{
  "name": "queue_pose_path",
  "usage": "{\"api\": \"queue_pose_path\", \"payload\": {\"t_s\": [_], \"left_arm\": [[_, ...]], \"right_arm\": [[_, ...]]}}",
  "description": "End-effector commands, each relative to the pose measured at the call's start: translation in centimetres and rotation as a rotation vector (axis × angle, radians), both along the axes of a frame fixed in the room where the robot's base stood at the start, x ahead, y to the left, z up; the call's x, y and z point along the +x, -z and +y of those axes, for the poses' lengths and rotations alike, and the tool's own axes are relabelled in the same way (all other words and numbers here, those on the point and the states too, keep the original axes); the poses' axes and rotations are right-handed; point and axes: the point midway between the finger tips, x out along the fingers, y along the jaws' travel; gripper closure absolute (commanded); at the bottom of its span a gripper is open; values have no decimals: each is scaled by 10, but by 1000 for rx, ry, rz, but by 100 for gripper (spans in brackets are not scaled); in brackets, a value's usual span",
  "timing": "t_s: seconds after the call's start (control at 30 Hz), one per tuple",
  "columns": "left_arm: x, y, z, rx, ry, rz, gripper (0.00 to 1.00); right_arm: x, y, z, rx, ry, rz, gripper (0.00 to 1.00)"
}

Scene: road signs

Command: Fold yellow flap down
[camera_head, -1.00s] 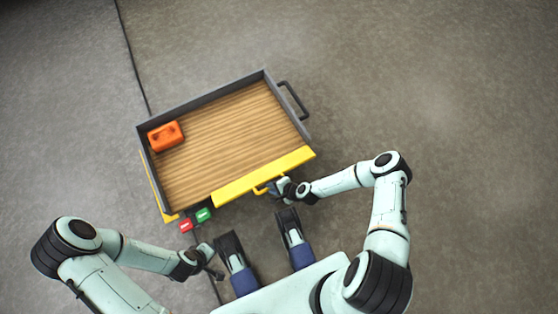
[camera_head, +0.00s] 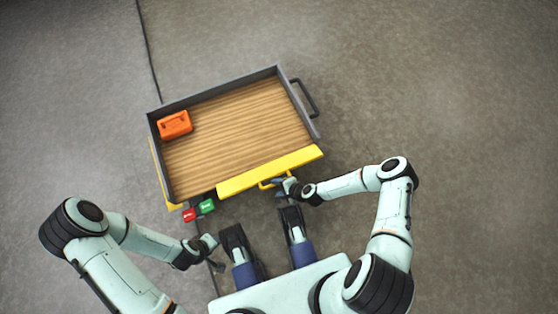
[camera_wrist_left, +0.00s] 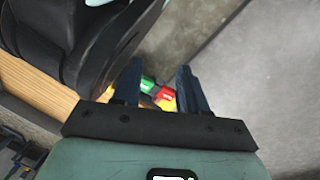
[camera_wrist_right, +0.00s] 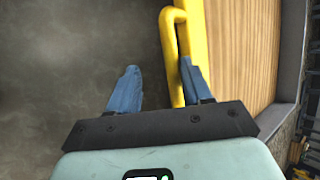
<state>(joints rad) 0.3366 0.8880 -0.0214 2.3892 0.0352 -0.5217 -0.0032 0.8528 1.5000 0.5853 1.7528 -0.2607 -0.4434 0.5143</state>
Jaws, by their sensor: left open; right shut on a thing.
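The yellow flap (camera_head: 268,173) runs along the front side of a grey-walled tray (camera_head: 213,93) with a wooden floor. A yellow handle (camera_head: 264,185) sticks out from the flap. My right gripper (camera_head: 284,186) is at this handle and shut on it. In the right wrist view the handle (camera_wrist_right: 174,55) lies between the blue fingers, with the yellow flap (camera_wrist_right: 219,50) to their right. My left gripper (camera_head: 213,249) is open and empty, apart from the tray, near its front left corner. The flap's hinge is too small to make out.
An orange box (camera_head: 174,124) stands in the tray's left part. A red block (camera_head: 189,215) and a green block (camera_head: 207,206) are at the tray's front left. A dark handle (camera_head: 308,98) is on the right wall.

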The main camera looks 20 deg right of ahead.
Motion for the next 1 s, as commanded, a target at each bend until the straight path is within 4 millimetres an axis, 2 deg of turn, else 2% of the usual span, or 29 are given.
{"api": "queue_pose_path", "payload": {"t_s": [0.17, 0.4, 0.5, 0.6, 0.73, 1.0], "left_arm": [[10, -10, -1, 3, 2, -34, 57], [45, -47, -7, 6, 10, -154, 57], [50, -58, -11, 2, 15, -174, 57], [35, -62, -17, -16, 26, -133, 57], [27, -67, -21, -27, 34, -112, 57], [21, -68, -24, -35, 40, -96, 57]], "right_arm": [[-11, -10, -7, -1, -1, 8, 58], [-35, -53, -30, -2, 1, 4, 58], [-45, -70, -39, -1, 1, 3, 58], [-54, -83, -46, -1, 2, 3, 58], [-63, -95, -53, 0, 2, 2, 58], [-67, -101, -57, 0, 0, 1, 58]]}}
